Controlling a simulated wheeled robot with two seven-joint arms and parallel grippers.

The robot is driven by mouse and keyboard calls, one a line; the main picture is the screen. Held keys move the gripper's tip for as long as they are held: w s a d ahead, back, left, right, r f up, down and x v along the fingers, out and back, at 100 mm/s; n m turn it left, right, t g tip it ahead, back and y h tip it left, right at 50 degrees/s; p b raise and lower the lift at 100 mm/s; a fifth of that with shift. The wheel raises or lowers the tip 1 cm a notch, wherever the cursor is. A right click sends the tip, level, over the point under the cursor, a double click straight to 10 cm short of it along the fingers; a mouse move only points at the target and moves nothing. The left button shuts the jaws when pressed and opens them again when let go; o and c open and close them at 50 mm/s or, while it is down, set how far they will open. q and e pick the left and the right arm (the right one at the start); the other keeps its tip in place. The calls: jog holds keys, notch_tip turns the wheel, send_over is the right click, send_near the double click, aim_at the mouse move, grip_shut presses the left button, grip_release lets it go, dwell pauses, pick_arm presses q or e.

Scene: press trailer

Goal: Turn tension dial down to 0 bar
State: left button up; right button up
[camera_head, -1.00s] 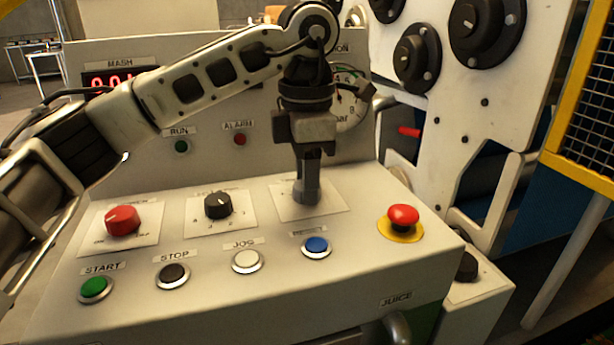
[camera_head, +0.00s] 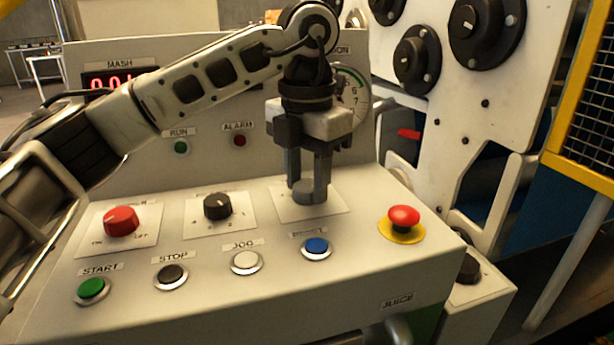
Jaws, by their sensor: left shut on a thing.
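My left gripper (camera_head: 308,190) points straight down over the right-hand plate (camera_head: 326,208) on the sloped control panel. Its two fingers are closed around a grey dial (camera_head: 305,194), which is mostly hidden between them. The plate's marks cannot be read. The round gauge (camera_head: 358,98), marked in green, stands on the upright panel behind and is partly covered by my wrist. Its needle cannot be made out. My right gripper does not show.
Left of the gripped dial are a black knob (camera_head: 217,206) and a red knob (camera_head: 121,221). In front is a row of buttons, with the blue button (camera_head: 317,246) closest. A red emergency button (camera_head: 403,217) stands to the right.

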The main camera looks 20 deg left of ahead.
aim_at(306, 186)
pick_arm(q)
jog(key=shift+r, duration=0.1)
dwell(0.3)
jog(key=o, duration=1)
notch_tip(306, 186, up, 16)
jog(key=p, duration=0.3)
